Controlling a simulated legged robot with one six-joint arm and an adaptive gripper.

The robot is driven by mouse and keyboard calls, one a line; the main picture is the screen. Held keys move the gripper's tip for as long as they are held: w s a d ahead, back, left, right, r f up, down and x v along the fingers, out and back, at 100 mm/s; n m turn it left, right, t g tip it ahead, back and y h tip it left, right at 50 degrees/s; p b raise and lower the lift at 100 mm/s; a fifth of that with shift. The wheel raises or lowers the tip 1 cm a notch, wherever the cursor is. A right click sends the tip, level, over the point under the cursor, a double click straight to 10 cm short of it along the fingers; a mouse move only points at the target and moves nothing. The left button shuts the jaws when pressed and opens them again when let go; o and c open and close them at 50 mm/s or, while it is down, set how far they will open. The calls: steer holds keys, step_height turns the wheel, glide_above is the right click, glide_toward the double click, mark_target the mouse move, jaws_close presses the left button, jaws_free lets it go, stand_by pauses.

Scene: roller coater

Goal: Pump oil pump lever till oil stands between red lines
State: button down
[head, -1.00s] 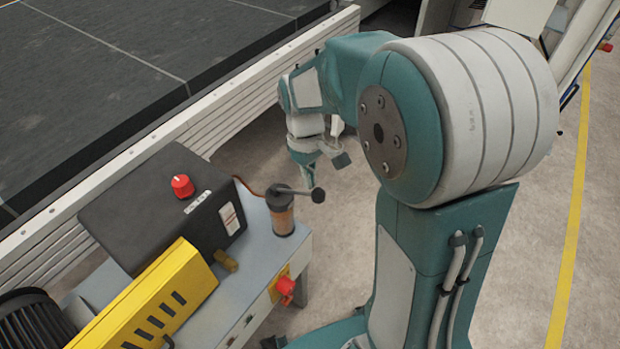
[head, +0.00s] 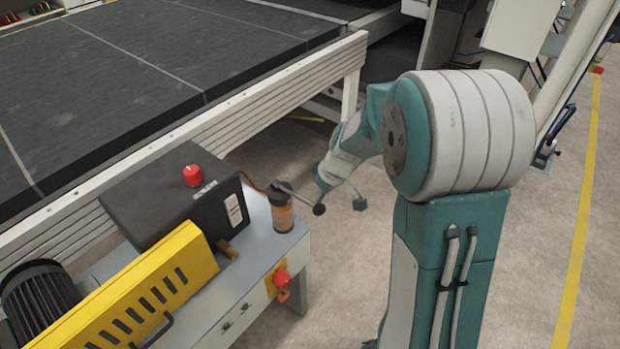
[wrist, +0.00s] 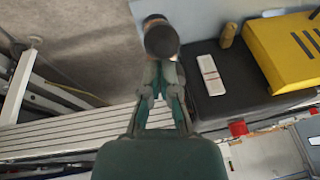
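The oil pump (head: 281,216) is a small amber cylinder with a dark cap at the cart's corner. Its lever (head: 296,196) slants down to the right and ends in a black ball (head: 319,209). The oil level and red lines cannot be made out. My gripper (head: 340,197) is just right of the ball, over the floor, with its fingers apart and nothing seen between them. In the wrist view my gripper (wrist: 161,75) points at the pump (wrist: 155,22), whose dark round end lies just ahead of the fingertips. Whether a finger touches the lever cannot be told.
A black box (head: 165,205) with a red knob (head: 193,175) stands left of the pump. A yellow guard (head: 160,290) and a red switch (head: 282,277) are nearer. The conveyor frame (head: 250,105) runs behind.

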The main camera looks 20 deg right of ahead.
mark_target(320, 215)
steer(key=shift+s+f, duration=0.15)
steer(key=shift+f, duration=0.35)
steer(key=shift+s+d+f, duration=0.1)
steer(key=shift+s+f, duration=0.05)
steer(key=shift+f, duration=2.5)
steer(key=shift+s+f, duration=0.1)
steer(key=shift+s, duration=0.05)
steer(key=r, duration=0.2)
steer(key=w+r, duration=0.1)
steer(key=r, duration=0.1)
steer(key=shift+w+r, duration=0.1)
steer(key=shift+r, duration=0.15)
steer(key=s+d+r, duration=0.4)
steer(key=d+r, duration=0.1)
steer(key=r, duration=0.2)
steer(key=shift+s+r, duration=0.25)
steer(key=shift+s, duration=0.05)
